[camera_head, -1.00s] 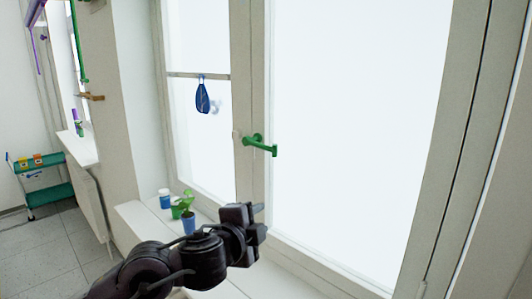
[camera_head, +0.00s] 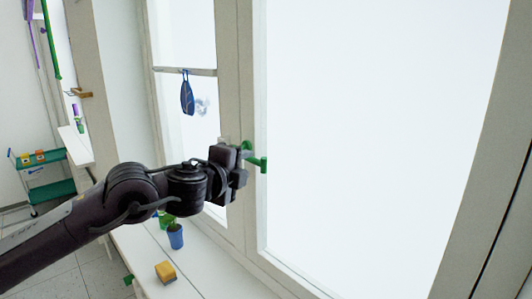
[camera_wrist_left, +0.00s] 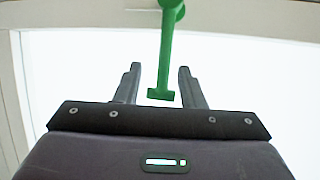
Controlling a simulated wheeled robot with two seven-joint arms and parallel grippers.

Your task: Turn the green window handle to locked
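The green window handle (camera_head: 258,163) is on the window frame in the head view, partly hidden behind my left gripper (camera_head: 240,168). It sticks out to the right of the gripper. In the left wrist view the handle (camera_wrist_left: 166,50) comes down from the top, and its flat end lies between the two fingers of my left gripper (camera_wrist_left: 158,85). The fingers are apart, with a gap on each side of the handle. My right gripper is in neither view.
On the sill (camera_head: 205,268) stand a blue pot with a green plant (camera_head: 175,236) and a yellow sponge-like block (camera_head: 166,271). A blue pouch (camera_head: 187,95) hangs from the window bar (camera_head: 172,70). A green-shelved cart (camera_head: 45,188) stands far left.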

